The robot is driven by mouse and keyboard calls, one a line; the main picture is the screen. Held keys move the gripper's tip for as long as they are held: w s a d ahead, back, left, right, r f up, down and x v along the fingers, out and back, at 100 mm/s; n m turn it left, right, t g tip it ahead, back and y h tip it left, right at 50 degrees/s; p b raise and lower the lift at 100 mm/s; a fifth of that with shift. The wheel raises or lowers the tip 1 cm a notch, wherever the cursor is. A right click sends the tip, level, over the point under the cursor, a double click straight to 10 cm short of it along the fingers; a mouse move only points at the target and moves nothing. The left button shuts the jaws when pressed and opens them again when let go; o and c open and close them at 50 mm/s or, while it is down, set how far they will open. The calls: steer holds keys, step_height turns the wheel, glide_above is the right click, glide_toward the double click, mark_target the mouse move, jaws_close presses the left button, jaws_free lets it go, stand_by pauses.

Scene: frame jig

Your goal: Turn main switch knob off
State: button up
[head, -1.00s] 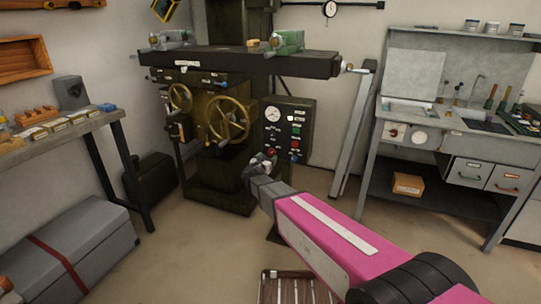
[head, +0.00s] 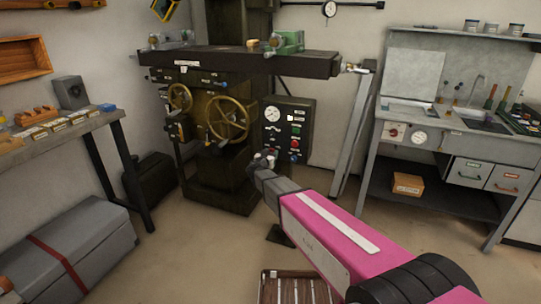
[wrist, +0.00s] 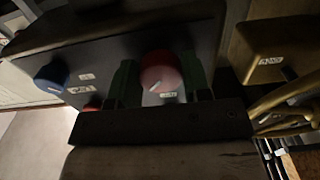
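A red knob (wrist: 161,72) with a white pointer line sits on a dark control box (wrist: 60,47), between my gripper's fingers in the wrist view. Its pointer slants to the lower left; the label beside it is too blurred to read. My gripper (wrist: 161,88) has its two dark green fingers apart, one on either side of the knob; I cannot tell whether they touch it. In the head view my gripper (head: 262,160) is at the lower left of the control box (head: 300,113) and hides the knob.
A blue knob (wrist: 51,74) and another red control (wrist: 93,104) are close by on the panel. Brass handwheels (head: 228,118) of the milling machine stand just left of my gripper. A bench with a red switch (head: 394,131) is at right. A slatted pallet (head: 296,288) lies on the floor.

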steer(key=shift+n, duration=0.3)
steer(key=shift+s+d+n, duration=0.1)
steer(key=shift+n, duration=8.5)
steer(key=o, duration=0.9)
steer(key=shift+r, duration=0.1)
steer(key=v, duration=1)
steer(key=shift+s, duration=0.4)
